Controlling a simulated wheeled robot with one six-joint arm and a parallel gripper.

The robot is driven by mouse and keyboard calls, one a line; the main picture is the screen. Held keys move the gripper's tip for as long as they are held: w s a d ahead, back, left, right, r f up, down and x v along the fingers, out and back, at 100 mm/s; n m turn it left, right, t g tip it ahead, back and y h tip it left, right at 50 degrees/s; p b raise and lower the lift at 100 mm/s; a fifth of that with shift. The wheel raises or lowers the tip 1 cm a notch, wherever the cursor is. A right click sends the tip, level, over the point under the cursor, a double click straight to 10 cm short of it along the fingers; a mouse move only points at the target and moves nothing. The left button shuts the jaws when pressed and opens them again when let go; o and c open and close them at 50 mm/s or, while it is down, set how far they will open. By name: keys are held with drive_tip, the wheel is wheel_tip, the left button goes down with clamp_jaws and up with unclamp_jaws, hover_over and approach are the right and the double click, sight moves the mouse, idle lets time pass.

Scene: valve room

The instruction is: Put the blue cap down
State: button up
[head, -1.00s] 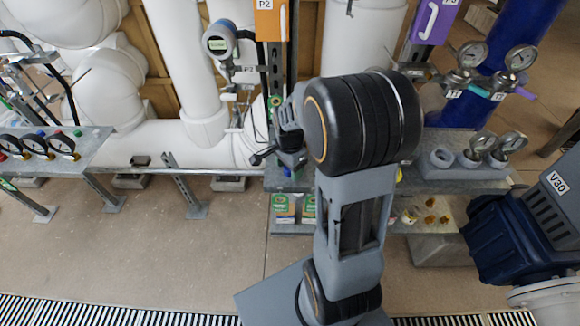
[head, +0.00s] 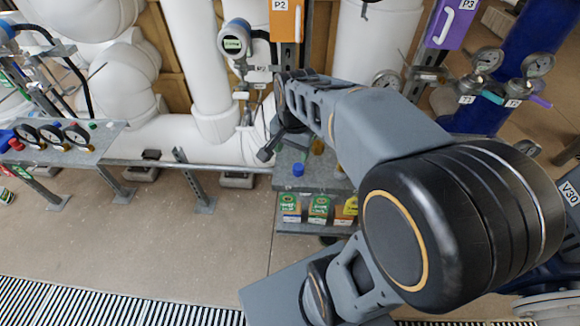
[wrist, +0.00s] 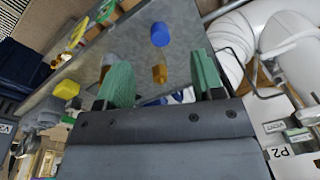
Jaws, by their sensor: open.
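The blue cap (head: 298,170) stands on the grey metal shelf (head: 322,179), near its left end. In the wrist view the blue cap (wrist: 160,36) is on the shelf beyond the fingertips, clear of both green fingers. My gripper (wrist: 161,75) is open, with nothing held between its fingers. In the head view my gripper is mostly hidden by my own arm, above and left of the cap.
A brass-coloured fitting (wrist: 160,74) and a yellow piece (wrist: 66,89) also stand on the shelf. Boxes (head: 319,207) sit on the lower shelf. Gauges (head: 52,135) stand on the left bench. White pipes (wrist: 285,35) run close beside the shelf.

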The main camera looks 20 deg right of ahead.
drive_tip(key=s+a+f+n+t, duration=0.1)
drive_tip(key=s+a+n, duration=0.3)
drive_tip(key=n, duration=0.6)
drive_tip(key=shift+s+a+f+t, duration=0.15)
drive_tip(key=shift+s+a+t, duration=0.35)
drive_tip(key=shift+s, duration=0.85)
drive_tip(key=shift+d, duration=0.1)
